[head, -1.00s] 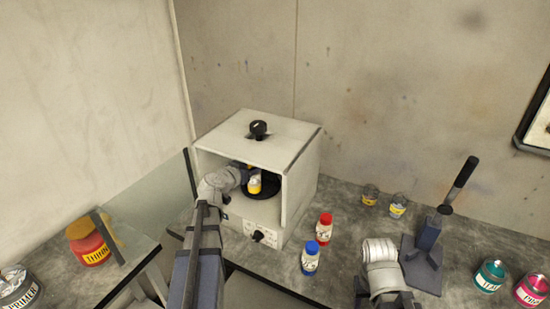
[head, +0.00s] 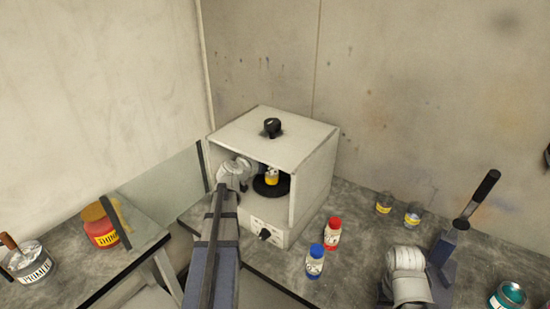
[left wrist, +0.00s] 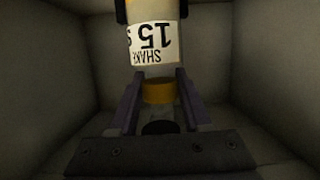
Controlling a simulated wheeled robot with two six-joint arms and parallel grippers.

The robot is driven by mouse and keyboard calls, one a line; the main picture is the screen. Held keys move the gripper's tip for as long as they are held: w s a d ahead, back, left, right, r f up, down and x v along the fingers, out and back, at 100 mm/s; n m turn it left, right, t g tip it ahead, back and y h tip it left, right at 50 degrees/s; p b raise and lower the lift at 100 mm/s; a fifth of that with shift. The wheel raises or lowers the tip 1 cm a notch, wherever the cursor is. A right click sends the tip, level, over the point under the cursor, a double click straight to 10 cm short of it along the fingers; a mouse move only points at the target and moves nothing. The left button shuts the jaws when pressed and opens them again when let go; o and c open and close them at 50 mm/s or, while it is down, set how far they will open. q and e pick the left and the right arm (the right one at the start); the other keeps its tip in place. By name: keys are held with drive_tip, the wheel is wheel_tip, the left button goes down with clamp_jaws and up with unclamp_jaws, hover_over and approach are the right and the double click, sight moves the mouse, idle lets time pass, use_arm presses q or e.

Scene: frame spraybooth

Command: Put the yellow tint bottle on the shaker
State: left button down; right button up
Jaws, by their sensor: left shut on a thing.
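The shaker (head: 315,178) is a pale open-fronted box with a black knob on top and a round black plate (head: 270,189) inside. The yellow tint bottle (head: 271,177) is inside the shaker, upright over the plate; I cannot tell whether it touches it. My left gripper (head: 262,170) reaches in through the open front and is shut on the bottle. My right gripper's jaws do not show, only part of that arm.
Small tins (head: 413,215), a lever tool (head: 445,247) and a teal tin (head: 508,296) are farther right. A glass panel (head: 160,192) and red tin (head: 101,226) are at left.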

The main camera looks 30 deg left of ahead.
use_arm(q)
drive_tip(key=shift+d+f, duration=0.1)
drive_tip(key=shift+f, duration=0.1)
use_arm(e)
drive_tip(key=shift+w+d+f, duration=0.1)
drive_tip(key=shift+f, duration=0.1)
use_arm(q)
drive_tip(key=c, duration=0.6)
unclamp_jaws()
drive_tip(key=shift+w+d, duration=0.15)
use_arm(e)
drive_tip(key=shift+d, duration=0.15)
use_arm(q)
drive_tip(key=shift+o, duration=1.2)
drive_tip(key=shift+r, duration=0.15)
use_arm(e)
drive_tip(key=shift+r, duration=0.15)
